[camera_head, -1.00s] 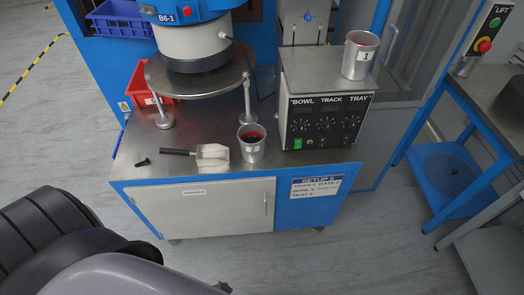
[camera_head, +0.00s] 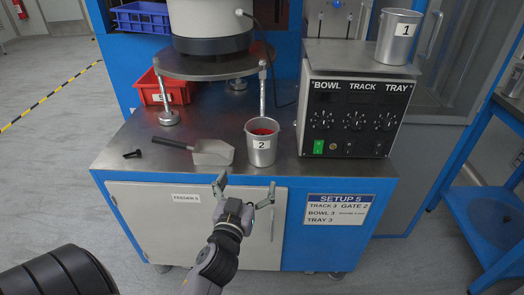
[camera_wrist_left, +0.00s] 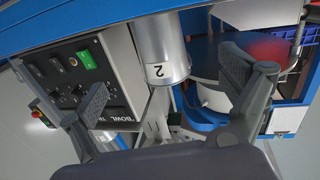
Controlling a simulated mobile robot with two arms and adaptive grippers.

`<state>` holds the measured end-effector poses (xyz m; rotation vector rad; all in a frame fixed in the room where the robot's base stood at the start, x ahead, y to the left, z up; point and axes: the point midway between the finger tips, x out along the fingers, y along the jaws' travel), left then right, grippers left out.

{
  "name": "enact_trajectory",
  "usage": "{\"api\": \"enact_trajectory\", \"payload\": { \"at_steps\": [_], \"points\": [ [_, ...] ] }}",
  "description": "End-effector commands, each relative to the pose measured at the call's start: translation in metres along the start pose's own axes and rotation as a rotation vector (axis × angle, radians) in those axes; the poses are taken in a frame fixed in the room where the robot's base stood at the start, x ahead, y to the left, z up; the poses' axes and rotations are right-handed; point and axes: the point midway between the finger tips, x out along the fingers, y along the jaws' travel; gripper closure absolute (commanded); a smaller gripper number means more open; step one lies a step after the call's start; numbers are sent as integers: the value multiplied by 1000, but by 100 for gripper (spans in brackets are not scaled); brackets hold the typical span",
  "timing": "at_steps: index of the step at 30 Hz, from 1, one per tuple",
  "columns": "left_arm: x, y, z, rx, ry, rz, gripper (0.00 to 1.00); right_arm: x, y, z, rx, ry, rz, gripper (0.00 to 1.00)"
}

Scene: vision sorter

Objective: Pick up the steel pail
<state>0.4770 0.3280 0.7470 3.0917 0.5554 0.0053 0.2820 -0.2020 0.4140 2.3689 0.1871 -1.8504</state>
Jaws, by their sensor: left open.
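The pail labelled 2 (camera_head: 262,150) stands upright on the metal bench top and has red contents. My left gripper (camera_head: 246,190) is open and empty in front of the bench edge, below and apart from pail 2. In the left wrist view, pail 2 (camera_wrist_left: 162,55) shows beyond and between the spread fingers (camera_wrist_left: 170,85). My right gripper is not in view.
The control box (camera_head: 355,115) stands right of pail 2. A scoop (camera_head: 210,152) and a small black bolt (camera_head: 132,154) lie to its left. The round feeder plate (camera_head: 210,65) on legs stands behind. A red bin (camera_head: 165,92) is at the back left. The bench front edge is clear.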

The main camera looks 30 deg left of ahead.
Motion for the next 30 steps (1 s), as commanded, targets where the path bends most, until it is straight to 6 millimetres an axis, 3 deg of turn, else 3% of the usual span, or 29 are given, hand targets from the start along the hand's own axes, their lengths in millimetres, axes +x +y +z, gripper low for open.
{"api": "enact_trajectory", "payload": {
  "at_steps": [6,12,20,30],
  "points": [
    [51,1,-3,4,4,2,5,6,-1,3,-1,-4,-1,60],
    [86,1,-1,3,0,3,5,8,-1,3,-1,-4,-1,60],
    [105,1,-1,3,0,2,5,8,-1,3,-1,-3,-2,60],
    [148,2,-1,2,-2,2,5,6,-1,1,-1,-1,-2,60]
  ]
}}
